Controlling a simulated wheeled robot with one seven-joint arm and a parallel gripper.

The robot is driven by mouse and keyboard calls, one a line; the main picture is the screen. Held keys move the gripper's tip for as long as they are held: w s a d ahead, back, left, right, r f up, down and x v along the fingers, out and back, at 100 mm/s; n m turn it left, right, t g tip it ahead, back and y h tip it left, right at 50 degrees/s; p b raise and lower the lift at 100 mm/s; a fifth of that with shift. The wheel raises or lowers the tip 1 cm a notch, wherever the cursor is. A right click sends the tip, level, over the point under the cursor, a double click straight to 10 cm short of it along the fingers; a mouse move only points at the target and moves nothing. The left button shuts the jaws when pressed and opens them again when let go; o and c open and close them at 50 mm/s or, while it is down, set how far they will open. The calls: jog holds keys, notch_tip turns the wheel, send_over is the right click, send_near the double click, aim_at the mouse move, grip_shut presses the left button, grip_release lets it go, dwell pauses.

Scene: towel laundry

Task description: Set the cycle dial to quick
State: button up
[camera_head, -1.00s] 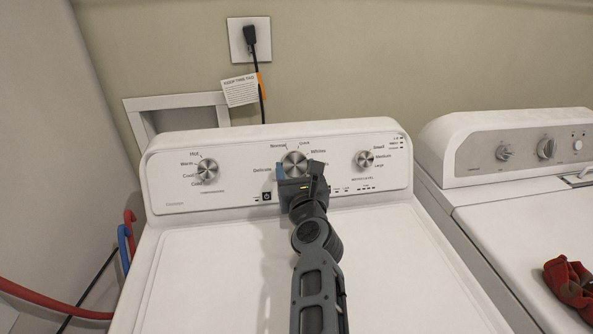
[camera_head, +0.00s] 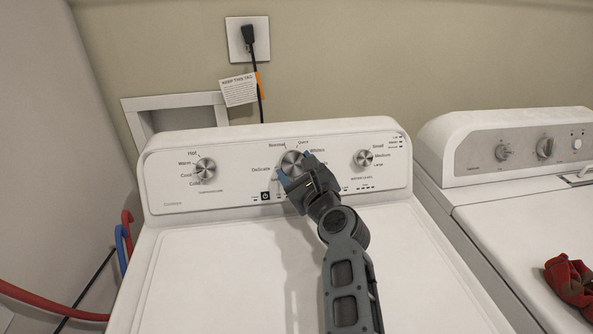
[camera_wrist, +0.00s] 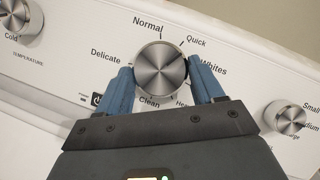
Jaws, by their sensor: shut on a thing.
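The cycle dial (camera_head: 293,162) is the round silver knob in the middle of the washer's control panel. My gripper (camera_head: 296,169) reaches it from the front, tilted, and covers its lower part in the head view. In the wrist view the blue fingers (camera_wrist: 160,82) are shut on the left and right sides of the dial (camera_wrist: 160,68). A dark line on the dial's face points to the upper right, between the "Quick" label (camera_wrist: 196,41) and the "Whites" label (camera_wrist: 214,69). "Normal" and "Delicate" are readable; labels below the dial are partly hidden by my gripper.
A temperature knob (camera_head: 205,169) is left of the dial and a smaller knob (camera_head: 363,159) is right of it. The white washer lid (camera_head: 220,270) is clear. A second white appliance (camera_head: 480,215) with a red cloth (camera_head: 569,282) stands at right.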

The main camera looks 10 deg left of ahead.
jog(key=shift+d+n+g+y, duration=0.1)
jog(key=shift+n+g+y, duration=0.45)
jog(key=shift+n, duration=0.85)
jog(key=o, duration=1)
jog(key=shift+o, duration=0.2)
jog(key=v, duration=0.7)
jog(key=shift+s, duration=0.35)
jog(key=shift+d+r, duration=0.1)
jog(key=shift+d, duration=0.1)
